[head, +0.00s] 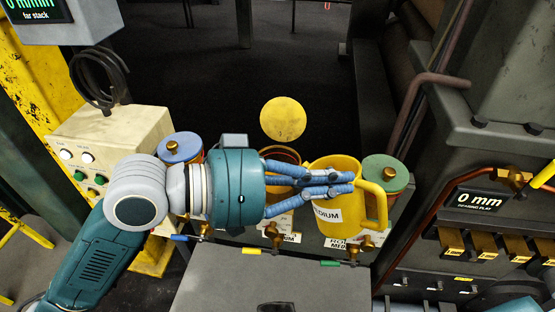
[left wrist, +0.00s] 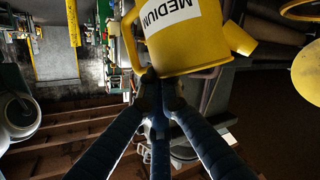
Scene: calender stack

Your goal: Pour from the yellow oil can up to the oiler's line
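The yellow oil can (head: 340,217), labelled MEDIUM, is right of centre in the head view, its open top up and its handle on the right. The fingers look shut on the handle; the contact is partly hidden. An open oiler (head: 283,155) with a reddish rim is behind the fingers. Its line is hidden. My right gripper is not in view.
A round yellow disc (head: 283,118) stands behind the open oiler. A blue-lidded oiler (head: 180,147) is left and a green-lidded one (head: 386,173) right. Brass taps (head: 273,235) sit below. A grey surface (head: 270,285) is in front. A "0 mm" display (head: 481,200) is at right.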

